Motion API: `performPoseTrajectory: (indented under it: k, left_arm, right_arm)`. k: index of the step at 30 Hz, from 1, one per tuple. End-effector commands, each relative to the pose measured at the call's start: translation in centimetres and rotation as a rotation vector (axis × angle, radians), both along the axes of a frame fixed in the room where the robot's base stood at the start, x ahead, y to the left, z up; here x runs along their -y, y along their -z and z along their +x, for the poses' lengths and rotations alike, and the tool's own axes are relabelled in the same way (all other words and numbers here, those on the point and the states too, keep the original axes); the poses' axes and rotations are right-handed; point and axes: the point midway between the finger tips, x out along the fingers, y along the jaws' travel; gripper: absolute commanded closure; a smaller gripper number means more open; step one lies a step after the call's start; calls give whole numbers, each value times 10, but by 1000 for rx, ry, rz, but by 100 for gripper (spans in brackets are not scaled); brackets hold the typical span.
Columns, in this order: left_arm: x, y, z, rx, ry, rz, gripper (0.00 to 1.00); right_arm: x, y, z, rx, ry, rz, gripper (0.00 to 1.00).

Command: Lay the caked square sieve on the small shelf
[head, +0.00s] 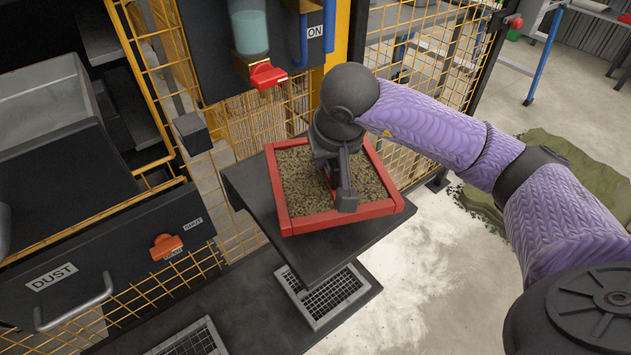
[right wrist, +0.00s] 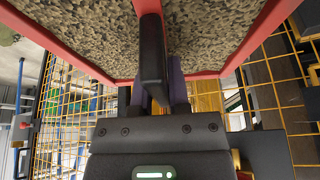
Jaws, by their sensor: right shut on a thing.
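The square sieve (head: 302,190) has a red frame and is filled with a brown, grainy cake. I cannot tell whether the sieve touches the shelf. My left gripper is not in view.
A lower dark ledge with a metal grate (head: 322,296) sits below the shelf. A drawer marked DUST (head: 110,275) stands at left. Yellow mesh fencing (head: 425,60) rises behind, and a red-handled valve (head: 266,75) hangs above the sieve. Pale powder (head: 430,260) covers the floor at right.

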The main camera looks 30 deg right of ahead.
Motion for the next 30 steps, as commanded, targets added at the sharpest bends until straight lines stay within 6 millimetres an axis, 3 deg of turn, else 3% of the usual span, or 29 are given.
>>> performPoseTrajectory:
  k: [9,19,20,24,30]
  left_arm:
    - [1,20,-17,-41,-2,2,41]
    - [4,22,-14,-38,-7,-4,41]
    - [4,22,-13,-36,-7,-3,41]
    - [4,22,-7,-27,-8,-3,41]
    - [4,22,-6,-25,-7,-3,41]
  right_arm:
    - [0,54,0,-3,0,0,100]
    - [0,56,0,3,-1,0,100]
    - [0,57,0,1,-1,0,78]
    - [0,56,0,2,-1,0,48]
    - [0,56,0,1,-1,0,44]
